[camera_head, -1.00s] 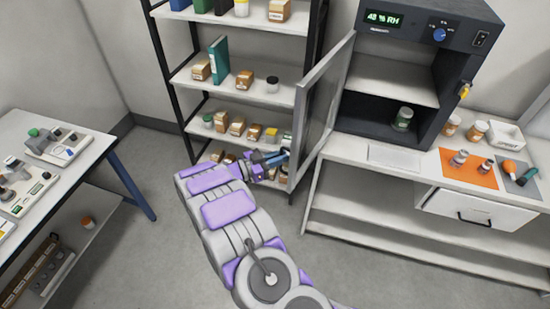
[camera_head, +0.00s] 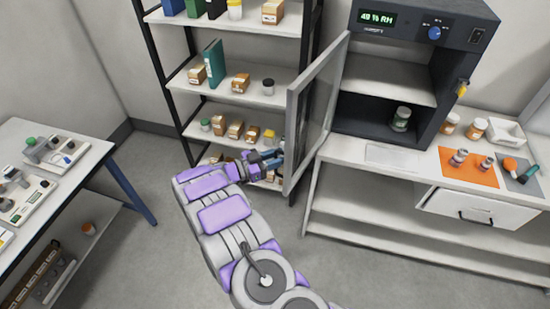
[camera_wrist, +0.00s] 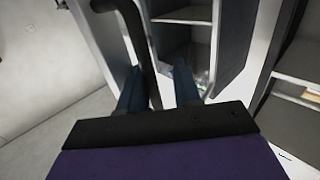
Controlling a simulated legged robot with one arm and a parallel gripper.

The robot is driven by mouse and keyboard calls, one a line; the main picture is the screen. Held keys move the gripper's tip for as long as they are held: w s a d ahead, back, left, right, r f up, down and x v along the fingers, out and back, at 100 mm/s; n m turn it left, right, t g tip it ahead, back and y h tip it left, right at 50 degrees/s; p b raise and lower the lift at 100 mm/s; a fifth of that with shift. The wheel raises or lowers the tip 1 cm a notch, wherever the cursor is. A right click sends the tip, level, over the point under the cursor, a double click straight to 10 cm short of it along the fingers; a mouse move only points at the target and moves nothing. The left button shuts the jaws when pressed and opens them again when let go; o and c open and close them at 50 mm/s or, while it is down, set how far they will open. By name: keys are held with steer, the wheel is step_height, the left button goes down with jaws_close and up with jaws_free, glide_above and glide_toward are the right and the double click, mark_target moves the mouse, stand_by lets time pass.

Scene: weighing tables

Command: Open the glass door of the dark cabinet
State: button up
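The dark cabinet (camera_head: 445,62) stands on the bench at the right, its front uncovered and its shelf in sight. Its grey-framed glass door (camera_head: 316,105) stands swung wide open, out to the left of the cabinet. My gripper (camera_head: 272,158) is low on the left side of the door, near its free edge. In the wrist view, the blue fingers of my gripper (camera_wrist: 158,85) are apart, with the black door handle (camera_wrist: 138,40) passing between them, close to the left finger. A gap shows before the right finger. The cabinet interior (camera_wrist: 180,38) shows beyond.
A shelf rack (camera_head: 236,97) with boxes and jars stands behind the door. A jar (camera_head: 400,118) stands inside the cabinet. The bench (camera_head: 350,151) carries an orange mat (camera_head: 455,177) with small items. A table (camera_head: 87,165) stands at left; open floor lies between.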

steer(key=shift+s+a+f, duration=0.15)
steer(key=shift+a, duration=0.6)
steer(key=shift+d, duration=0.3)
steer(key=shift+a, duration=0.1)
steer(key=v, duration=1.7)
steer(key=shift+p, duration=0.45)
steer(key=shift+a, duration=0.15)
